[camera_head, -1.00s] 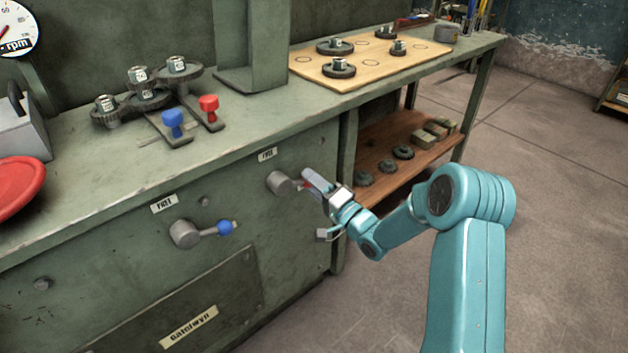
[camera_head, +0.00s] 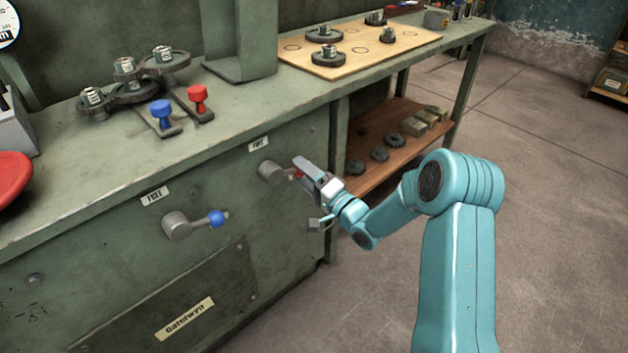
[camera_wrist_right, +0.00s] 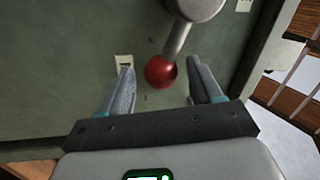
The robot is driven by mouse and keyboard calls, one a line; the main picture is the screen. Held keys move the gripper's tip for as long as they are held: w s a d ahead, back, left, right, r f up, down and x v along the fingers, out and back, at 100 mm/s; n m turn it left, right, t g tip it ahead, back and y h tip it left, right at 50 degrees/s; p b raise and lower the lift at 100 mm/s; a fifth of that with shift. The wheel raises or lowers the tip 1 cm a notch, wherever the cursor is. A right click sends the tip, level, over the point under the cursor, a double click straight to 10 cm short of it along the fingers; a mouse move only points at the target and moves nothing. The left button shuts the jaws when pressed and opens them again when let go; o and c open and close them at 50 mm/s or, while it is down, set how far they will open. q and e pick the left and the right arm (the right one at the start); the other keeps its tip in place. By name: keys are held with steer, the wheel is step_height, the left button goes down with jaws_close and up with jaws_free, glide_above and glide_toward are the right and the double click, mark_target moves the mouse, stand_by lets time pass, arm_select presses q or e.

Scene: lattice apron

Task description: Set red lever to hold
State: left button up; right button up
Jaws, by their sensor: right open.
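The red lever's grey hub (camera_head: 270,171) sits on the green cabinet front, under a small label reading FREE (camera_head: 259,144). In the head view my right gripper (camera_head: 301,170) covers most of its red knob. In the right wrist view the red ball knob (camera_wrist_right: 160,72) and its grey arm (camera_wrist_right: 178,38) show plainly. My right gripper (camera_wrist_right: 160,88) is open there, one finger on each side of the knob, with gaps left and right. The left gripper is out of view.
A second lever with a blue knob (camera_head: 217,218) is to the left, under another FREE label (camera_head: 155,196). A wooden shelf (camera_head: 375,181) is at right.

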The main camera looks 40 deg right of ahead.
steer(key=p+v, duration=0.2)
steer(key=v, duration=1.4)
steer(key=shift+p, duration=0.35)
